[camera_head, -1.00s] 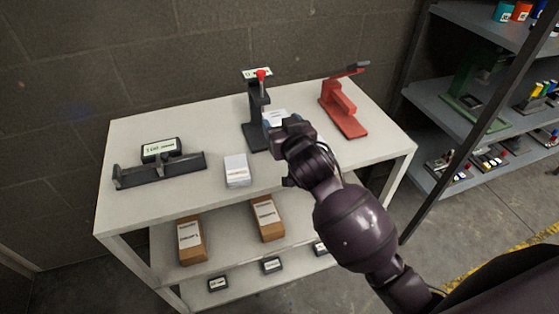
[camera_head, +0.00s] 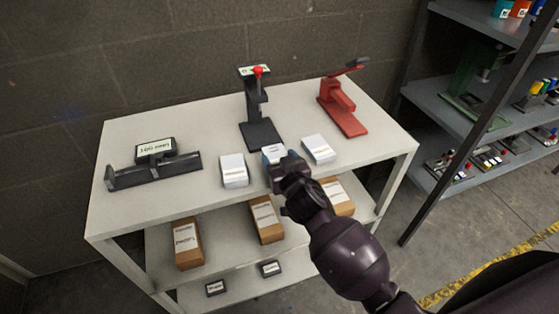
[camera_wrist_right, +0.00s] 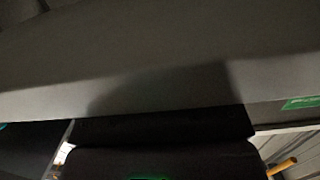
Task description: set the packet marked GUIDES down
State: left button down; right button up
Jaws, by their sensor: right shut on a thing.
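My right gripper (camera_head: 272,158) is over the front middle of the white table top (camera_head: 210,202), shut on a small white packet (camera_head: 273,149). Only the packet's far part shows past the fingers; its print is too small to read as GUIDES. I cannot tell whether it touches the table. A white packet (camera_head: 234,170) lies to its left and another (camera_head: 318,149) to its right. The right wrist view is dark, with a broad grey surface across it and no packet that I can make out. My left gripper is not in view.
A black press with a red knob (camera_head: 258,105) stands just behind the gripper. A red stand (camera_head: 342,106) is at the back right, a black holder (camera_head: 153,168) at the left. Brown boxes (camera_head: 187,243) sit on the shelf below. The table's front right is clear.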

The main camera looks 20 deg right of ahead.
jog(key=shift+r, duration=0.1)
jog(key=o, duration=0.5)
jog(key=shift+f, duration=0.25)
jog(key=o, duration=0.4)
jog(key=shift+o, duration=0.2)
jog(key=shift+r, duration=0.1)
jog(key=shift+r, duration=0.15)
jog(key=s+r, duration=0.1)
jog(key=s, duration=1.1)
jog(key=shift+d+r, duration=0.2)
jog(key=shift+r, duration=0.2)
